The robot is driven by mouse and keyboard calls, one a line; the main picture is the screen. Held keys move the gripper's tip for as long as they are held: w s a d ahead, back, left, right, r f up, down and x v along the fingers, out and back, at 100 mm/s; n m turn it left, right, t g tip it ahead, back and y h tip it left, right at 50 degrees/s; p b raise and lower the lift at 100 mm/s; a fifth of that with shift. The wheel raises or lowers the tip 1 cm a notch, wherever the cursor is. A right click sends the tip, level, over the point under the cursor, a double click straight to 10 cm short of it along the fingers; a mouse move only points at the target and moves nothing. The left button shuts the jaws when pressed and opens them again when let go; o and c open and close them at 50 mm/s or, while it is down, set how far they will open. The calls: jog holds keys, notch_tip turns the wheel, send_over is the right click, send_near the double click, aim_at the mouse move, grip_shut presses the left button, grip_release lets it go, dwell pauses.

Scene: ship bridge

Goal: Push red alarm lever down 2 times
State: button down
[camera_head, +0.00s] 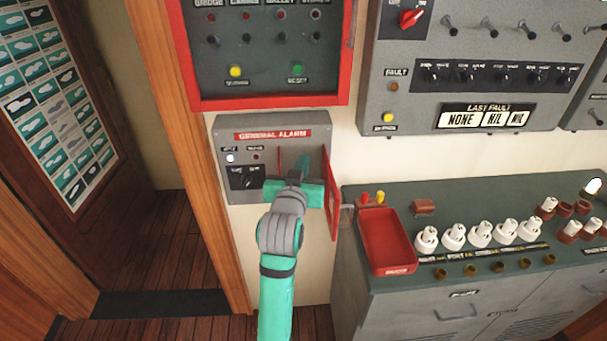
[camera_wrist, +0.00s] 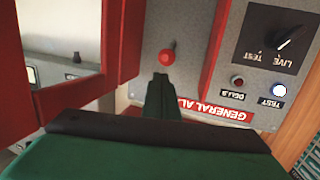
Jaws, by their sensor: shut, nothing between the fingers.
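The grey general alarm box (camera_head: 230,187) hangs on the wall below the red-framed panel. It also shows upside down in the wrist view (camera_wrist: 294,98). The red alarm lever (camera_wrist: 167,57) has a round red knob and sits in a grey recess in the wrist view. My gripper (camera_wrist: 161,78) is shut and empty, with its fingertips just by the knob; I cannot tell whether they touch it. In the head view my gripper (camera_head: 294,178) is in front of the box and hides the lever. The red-framed cover (camera_head: 332,195) stands open at the box's right side.
A grey cabinet (camera_head: 365,290) stands to the right, with a red tray (camera_head: 386,240) and several white fuses (camera_head: 480,233) on top. The red-framed panel (camera_head: 268,103) is above the box. The open cover (camera_wrist: 120,45) is close beside my gripper.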

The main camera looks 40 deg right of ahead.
jog(key=s+a, duration=0.3)
jog(key=s, duration=0.3)
jog(key=shift+a+r, duration=0.4)
jog(key=shift+f, duration=0.1)
dwell(1.0)
jog(key=s+a+f+n+t+y, duration=0.2)
jog(key=s+a+f+n+y, duration=0.15)
jog(key=a+f, duration=0.65)
jog(key=s+a+f+n+t+y, duration=0.25)
jog(key=s+a+f+n, duration=0.25)
jog(key=a+f, duration=0.55)
jog(key=s+a+f+y, duration=0.3)
jog(key=s+a, duration=0.4)
jog(key=s, duration=0.5)
jog(key=s+a+f+y, duration=0.3)
jog(key=s+a, duration=0.4)
jog(key=s, duration=0.6)
jog(key=shift+f+n+g, duration=0.35)
jog(key=shift+f, duration=0.2)
jog(key=shift+a, duration=0.1)
